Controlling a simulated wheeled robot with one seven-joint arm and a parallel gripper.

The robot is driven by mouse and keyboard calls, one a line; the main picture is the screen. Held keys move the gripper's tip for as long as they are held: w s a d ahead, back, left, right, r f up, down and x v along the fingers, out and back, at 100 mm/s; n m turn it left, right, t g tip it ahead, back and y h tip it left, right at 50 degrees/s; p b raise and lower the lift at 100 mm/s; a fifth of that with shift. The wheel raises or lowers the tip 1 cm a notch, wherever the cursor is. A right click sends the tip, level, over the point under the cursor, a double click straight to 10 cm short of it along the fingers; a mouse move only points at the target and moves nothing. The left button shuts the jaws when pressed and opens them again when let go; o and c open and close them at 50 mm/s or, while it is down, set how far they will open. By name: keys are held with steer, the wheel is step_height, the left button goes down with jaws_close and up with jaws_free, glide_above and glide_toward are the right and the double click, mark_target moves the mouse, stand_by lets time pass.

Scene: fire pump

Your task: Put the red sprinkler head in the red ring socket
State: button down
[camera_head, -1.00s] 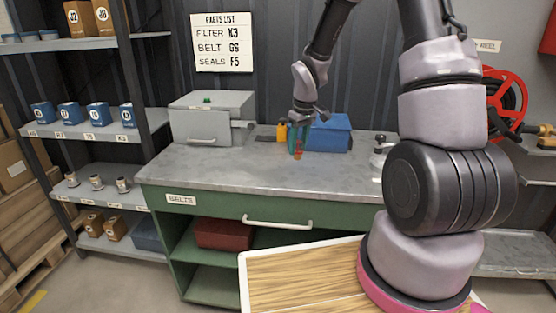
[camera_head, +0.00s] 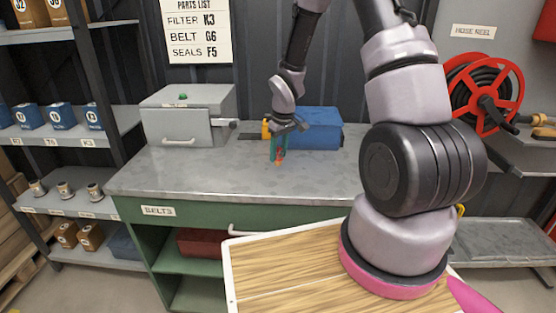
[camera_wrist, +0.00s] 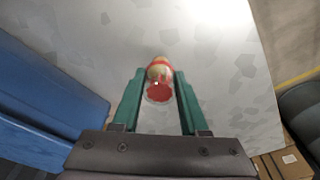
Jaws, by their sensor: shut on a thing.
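My gripper (camera_head: 279,153) is above the grey bench top, in front of the blue box. In the wrist view its green fingers (camera_wrist: 159,96) are shut on the red sprinkler head (camera_wrist: 158,73), which has a red end and a pale, shiny middle. In the head view a small orange-red bit of the sprinkler head (camera_head: 279,161) shows at the fingertips. It appears held above the bench; the exact gap is unclear. I cannot make out a red ring socket in either view.
The blue box (camera_head: 316,128) stands behind my gripper, with a yellow item (camera_head: 266,128) to its left. A grey metal box (camera_head: 183,117) stands at the bench's left. The bench front (camera_head: 150,176) is clear. A red hose reel (camera_head: 484,92) hangs at right.

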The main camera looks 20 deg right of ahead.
steer(key=shift+f, duration=1.3)
steer(key=shift+f, duration=0.1)
steer(key=shift+c, duration=2.2)
jaws_free()
